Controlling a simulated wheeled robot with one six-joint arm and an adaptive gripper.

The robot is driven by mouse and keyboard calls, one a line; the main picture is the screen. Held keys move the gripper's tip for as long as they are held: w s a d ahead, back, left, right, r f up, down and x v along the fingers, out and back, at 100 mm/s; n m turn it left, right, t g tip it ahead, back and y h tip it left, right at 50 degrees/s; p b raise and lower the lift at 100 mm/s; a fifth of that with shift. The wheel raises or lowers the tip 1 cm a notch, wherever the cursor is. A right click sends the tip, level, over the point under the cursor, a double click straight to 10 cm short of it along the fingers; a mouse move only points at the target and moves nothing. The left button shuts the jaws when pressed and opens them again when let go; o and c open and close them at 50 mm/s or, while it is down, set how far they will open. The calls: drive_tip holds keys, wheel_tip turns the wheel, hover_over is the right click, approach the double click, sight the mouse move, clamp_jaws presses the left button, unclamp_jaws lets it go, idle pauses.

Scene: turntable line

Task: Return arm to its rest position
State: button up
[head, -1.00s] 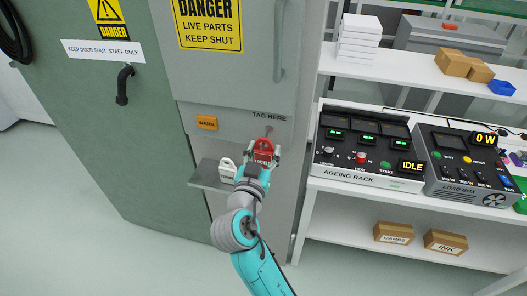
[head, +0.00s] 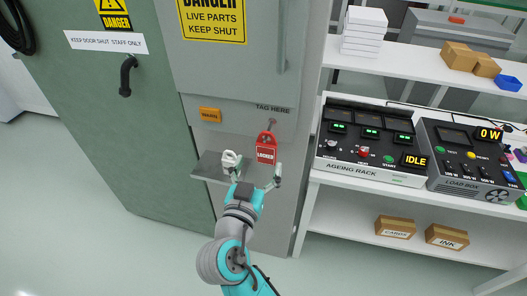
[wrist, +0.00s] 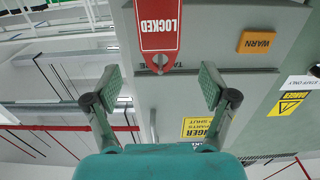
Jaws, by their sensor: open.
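My gripper (head: 256,177) is open and empty, below and in front of the grey cabinet in the head view. A red tag marked LOCKED (head: 266,150) hangs from a peg under the words TAG HERE, just beyond the fingertips. In the wrist view the red tag (wrist: 158,24) shows at the top, upside down, past the gap between the open fingers (wrist: 159,88). The fingers do not touch it.
The grey cabinet (head: 232,82) has an orange WARN label (head: 210,115). A white bench (head: 318,176) at the right holds the ageing rack (head: 370,147) and load box (head: 462,165). Small cartons (head: 395,227) stand on its lower shelf. Floor at the lower left is clear.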

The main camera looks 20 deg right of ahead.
drive_tip(key=shift+v, duration=2.1)
drive_tip(key=s+d+f+n+y, duration=0.2)
drive_tip(key=s+f+n+y, duration=0.3)
drive_tip(key=f, duration=0.4)
drive_tip(key=s+d+f+n+y, duration=0.2)
drive_tip(key=s+f+n+y, duration=0.3)
drive_tip(key=f, duration=0.4)
drive_tip(key=s+d+r+m, duration=0.1)
drive_tip(key=s, duration=1.1)
drive_tip(key=s+d+r+m, duration=0.1)
drive_tip(key=s, duration=1.2)
drive_tip(key=shift+r+m+y, duration=0.25)
drive_tip(key=shift+m+y, duration=0.05)
drive_tip(key=shift+m, duration=0.1)
